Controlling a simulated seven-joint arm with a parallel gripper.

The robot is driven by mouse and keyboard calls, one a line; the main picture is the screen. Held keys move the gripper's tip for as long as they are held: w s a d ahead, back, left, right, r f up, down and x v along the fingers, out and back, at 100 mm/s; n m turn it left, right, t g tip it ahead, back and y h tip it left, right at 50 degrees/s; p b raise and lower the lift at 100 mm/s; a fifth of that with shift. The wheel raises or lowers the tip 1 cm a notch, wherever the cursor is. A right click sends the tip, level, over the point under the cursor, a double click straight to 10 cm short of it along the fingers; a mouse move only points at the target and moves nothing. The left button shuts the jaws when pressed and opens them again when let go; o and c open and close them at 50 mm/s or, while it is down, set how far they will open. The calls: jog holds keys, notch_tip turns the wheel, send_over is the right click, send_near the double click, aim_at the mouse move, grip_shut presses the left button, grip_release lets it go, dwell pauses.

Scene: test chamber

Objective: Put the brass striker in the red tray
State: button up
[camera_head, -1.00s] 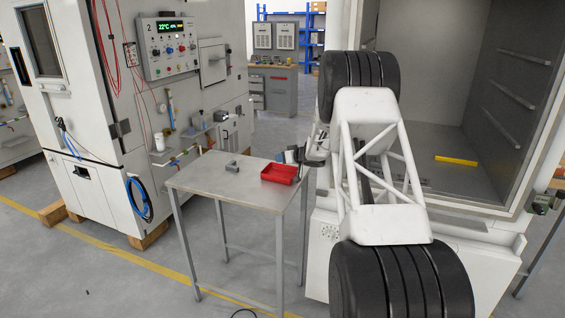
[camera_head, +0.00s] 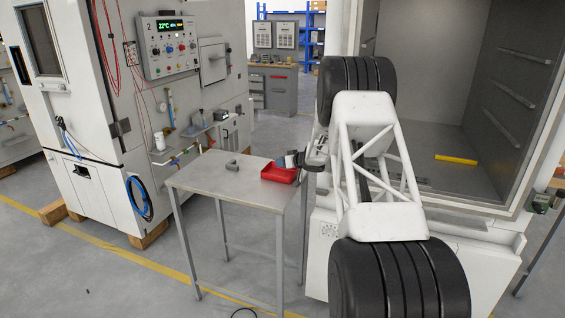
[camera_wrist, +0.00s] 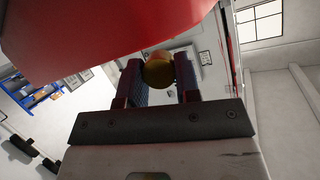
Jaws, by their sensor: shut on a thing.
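The red tray (camera_head: 280,175) sits on the right part of the small metal table. It also shows as a large red surface across the top of the wrist view (camera_wrist: 100,25). My gripper (camera_head: 287,162) is at the tray, around its far right side in the head view. In the wrist view my gripper (camera_wrist: 158,75) is shut on a rounded brass-yellow piece, the brass striker (camera_wrist: 159,69), held between the fingertips close to the red surface. Only its rounded end shows; the rest is hidden. I cannot tell whether it touches the tray.
A grey bracket-like piece (camera_head: 232,165) lies on the metal table (camera_head: 210,182), left of the tray. The front of the table is clear. A white cabinet with a control panel (camera_head: 165,48) stands at left. An open chamber with a yellow bar (camera_head: 456,160) is at right.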

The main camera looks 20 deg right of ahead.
jog(key=shift+f, duration=0.1)
jog(key=o, duration=0.9)
jog(key=shift+o, duration=0.2)
jog(key=shift+r, duration=0.65)
jog(key=v, duration=1.2)
